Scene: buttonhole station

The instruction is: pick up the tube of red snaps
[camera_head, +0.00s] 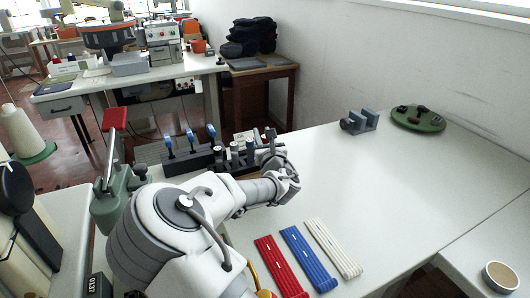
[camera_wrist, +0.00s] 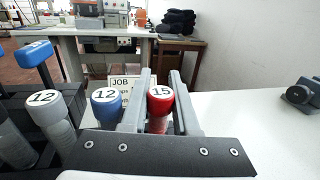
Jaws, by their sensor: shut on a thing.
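The tube of red snaps (camera_wrist: 160,94) has a red cap marked 15 and stands between the two grey fingers of my gripper (camera_wrist: 162,78) in the wrist view. The fingers are shut on it. Its lower part is mostly hidden by the gripper's dark body. In the head view my gripper (camera_head: 270,142) is at the right end of the dark tube rack (camera_head: 196,162), and I cannot make out the red tube there. A blue-capped tube marked 12 (camera_wrist: 106,97) stands just left of the fingers. A grey-capped tube marked 12 (camera_wrist: 44,100) is farther left.
A JOB card (camera_wrist: 120,83) stands behind the tubes. Blue-topped posts (camera_head: 190,136) rise at the rack's left. Red (camera_head: 280,266), blue (camera_head: 308,258) and white (camera_head: 333,248) strips lie on the table. A grey block (camera_head: 360,121) and green tray (camera_head: 418,124) are at the back right. The table's middle is clear.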

